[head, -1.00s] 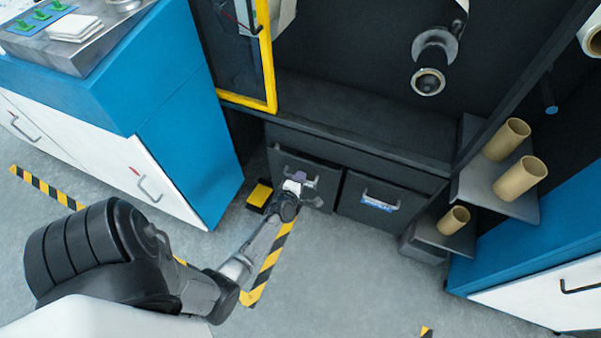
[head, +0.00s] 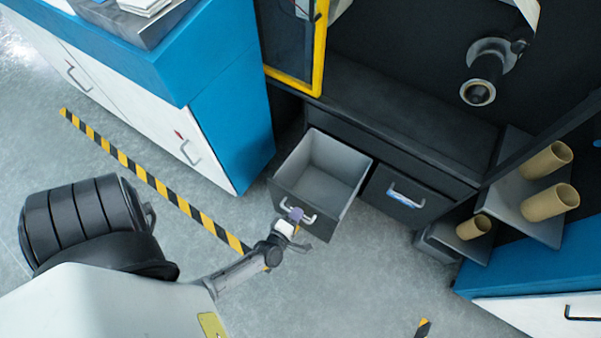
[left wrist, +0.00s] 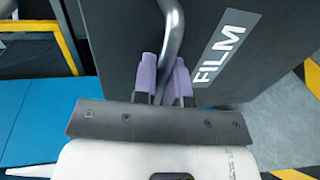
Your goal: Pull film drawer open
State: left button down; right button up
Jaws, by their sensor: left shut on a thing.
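The film drawer (head: 318,180) is pulled well out of the dark machine and its grey inside looks empty in the head view. Its dark front carries a FILM label (left wrist: 220,50) in the left wrist view. My left gripper (head: 294,217) is shut on the drawer's metal handle (left wrist: 174,30), with the purple fingertips (left wrist: 165,78) on either side of the bar. My right gripper is not in view.
A second drawer (head: 405,194) with a blue-white label is closed to the right. A blue and white cabinet (head: 232,130) stands to the left. Cardboard cores (head: 550,202) sit on shelves at right. The floor (head: 370,280) in front is clear.

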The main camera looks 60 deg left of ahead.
pick_arm(q)
jog(key=shift+s+d, duration=0.1)
jog(key=shift+s, duration=0.1)
jog(key=c, duration=1.2)
grip_release()
jog(key=p+v, duration=0.4)
jog(key=v, duration=0.9)
jog(key=shift+s+d+r, duration=0.1)
jog(key=shift+s, duration=0.3)
